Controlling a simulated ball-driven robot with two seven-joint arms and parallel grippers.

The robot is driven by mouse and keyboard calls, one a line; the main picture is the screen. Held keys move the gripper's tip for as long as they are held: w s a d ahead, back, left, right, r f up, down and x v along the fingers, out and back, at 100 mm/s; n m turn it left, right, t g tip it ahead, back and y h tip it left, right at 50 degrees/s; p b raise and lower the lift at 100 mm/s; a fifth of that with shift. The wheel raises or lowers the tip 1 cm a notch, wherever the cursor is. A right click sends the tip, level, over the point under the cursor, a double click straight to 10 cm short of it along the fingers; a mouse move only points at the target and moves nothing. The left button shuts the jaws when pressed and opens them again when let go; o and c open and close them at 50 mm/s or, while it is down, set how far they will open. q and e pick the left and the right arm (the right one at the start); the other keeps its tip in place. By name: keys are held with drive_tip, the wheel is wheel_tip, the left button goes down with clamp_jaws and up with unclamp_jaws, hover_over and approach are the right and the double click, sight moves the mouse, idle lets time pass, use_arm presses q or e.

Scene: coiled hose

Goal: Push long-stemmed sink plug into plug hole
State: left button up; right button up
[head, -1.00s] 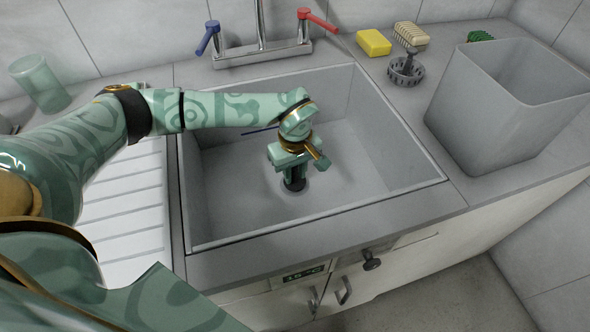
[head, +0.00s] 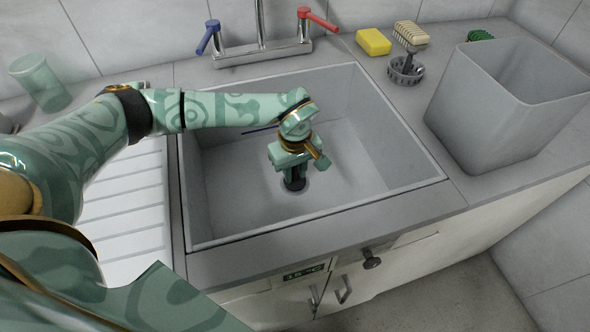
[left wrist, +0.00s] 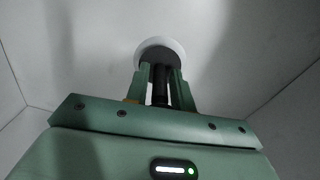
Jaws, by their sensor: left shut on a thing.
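My left gripper (head: 294,184) is down inside the grey sink (head: 235,205), pointing at its floor. In the left wrist view its fingers (left wrist: 160,92) are shut on the dark, upright stem of the sink plug (left wrist: 160,88). The plug hole shows as a pale ring (left wrist: 150,46) around a dark disc at the stem's far end. In the head view the hole's rim (head: 305,188) shows just under the fingertips. The gripper hides most of the plug, so I cannot tell whether it is seated or just above the hole. My right gripper is not in view.
A tap with a blue lever (head: 207,37) and a red lever (head: 318,19) stands behind the sink. A yellow sponge (head: 373,42), a brush (head: 411,33), a dark strainer (head: 406,71) and a grey bin (head: 490,125) stand on the right. A thin dark blue rod (head: 259,130) shows behind my arm.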

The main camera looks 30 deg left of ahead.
use_arm(q)
drive_tip(key=shift+s+f, duration=0.15)
drive_tip(key=shift+f, duration=0.05)
drive_tip(key=o, duration=1.1)
drive_tip(key=shift+c, duration=0.2)
drive_tip(key=shift+r, duration=0.1)
wheel_tip(320, 180, up, 16)
drive_tip(key=p, duration=0.5)
drive_tip(key=shift+p, duration=0.35)
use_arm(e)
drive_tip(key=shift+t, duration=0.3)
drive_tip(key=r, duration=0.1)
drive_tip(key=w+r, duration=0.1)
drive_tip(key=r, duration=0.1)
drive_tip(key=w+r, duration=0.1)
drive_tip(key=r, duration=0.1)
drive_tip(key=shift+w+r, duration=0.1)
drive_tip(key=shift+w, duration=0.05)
